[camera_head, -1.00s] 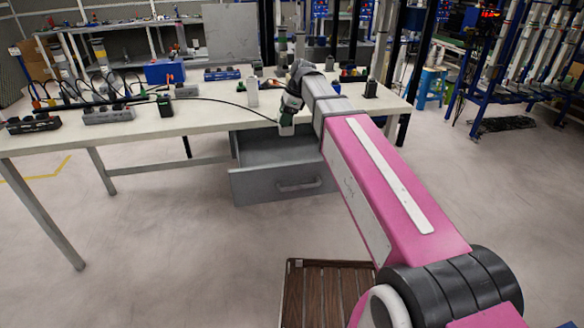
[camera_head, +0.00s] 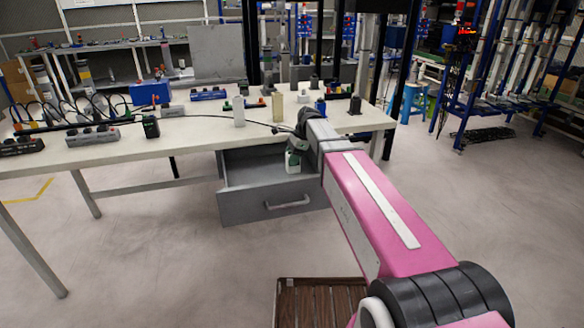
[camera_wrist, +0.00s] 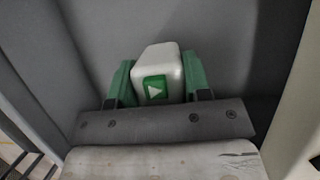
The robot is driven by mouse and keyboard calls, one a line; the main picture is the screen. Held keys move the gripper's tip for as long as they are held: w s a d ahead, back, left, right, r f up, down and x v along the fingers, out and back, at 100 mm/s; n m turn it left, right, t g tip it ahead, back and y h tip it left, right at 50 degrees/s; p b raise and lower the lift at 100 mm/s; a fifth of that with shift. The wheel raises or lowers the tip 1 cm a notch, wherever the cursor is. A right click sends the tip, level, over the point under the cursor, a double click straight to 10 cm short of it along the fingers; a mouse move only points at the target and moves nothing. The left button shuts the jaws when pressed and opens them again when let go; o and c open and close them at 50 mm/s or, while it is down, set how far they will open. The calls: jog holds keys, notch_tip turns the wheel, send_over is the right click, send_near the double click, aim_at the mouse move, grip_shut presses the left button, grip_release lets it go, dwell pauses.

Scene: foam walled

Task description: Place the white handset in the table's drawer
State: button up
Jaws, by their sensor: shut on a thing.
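The white handset (camera_wrist: 158,62), with a green patch and a white triangle on it, is held between the green fingers of my gripper (camera_wrist: 155,82) in the wrist view. In the head view the handset (camera_head: 292,165) shows small and pale under my gripper (camera_head: 293,154). The table's grey drawer (camera_head: 275,207) is pulled open below the tabletop (camera_head: 190,131). My gripper is inside the drawer's opening, with grey drawer walls around it in the wrist view. Whether the handset touches the drawer floor I cannot tell.
On the tabletop stand a white upright thing (camera_head: 238,111), a beige upright block (camera_head: 278,107), a dark handset (camera_head: 151,127) and a blue box (camera_head: 150,93). A black cable crosses the table towards my arm. A brown slatted pallet (camera_head: 318,305) lies on the floor in front.

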jog(key=shift+d+f, duration=0.1)
jog(key=shift+f, duration=2)
jog(key=shift+f, duration=0.15)
jog(key=o, duration=1)
jog(key=v, duration=1.2)
jog(key=shift+w+d, duration=0.1)
